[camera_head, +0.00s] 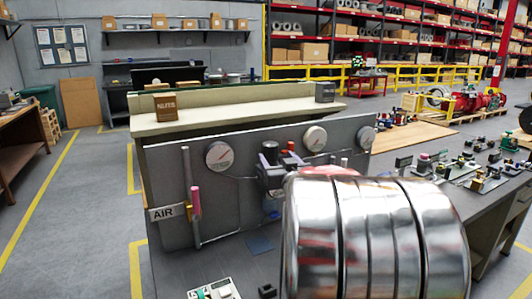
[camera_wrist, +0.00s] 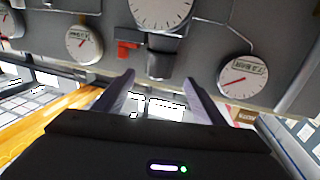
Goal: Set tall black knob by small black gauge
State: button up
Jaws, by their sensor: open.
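My gripper (camera_wrist: 158,93) is open and empty in the wrist view, its two fingers pointing toward a grey panel (camera_wrist: 200,45). Between and beyond the fingers is a dark cylindrical fitting (camera_wrist: 158,65) below a large white-faced gauge (camera_wrist: 160,9), with a red piece (camera_wrist: 128,47) beside it. Smaller round gauges show at left (camera_wrist: 85,43) and right (camera_wrist: 242,77). In the head view, a black valve unit (camera_head: 270,175) is mounted on the panel. I cannot tell which part is the tall black knob or the small black gauge.
My shiny arm covers the lower middle of the head view. A pink-and-grey pipe (camera_head: 195,203) and an AIR sign (camera_head: 167,212) are at the panel's left. Several small fittings (camera_head: 470,168) crowd the bench at right. A small black block (camera_head: 267,291) lies in front.

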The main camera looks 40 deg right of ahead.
aim_at(272, 152)
jog(key=shift+x, duration=3.4)
jog(key=shift+a, duration=0.1)
jog(key=c, duration=1.1)
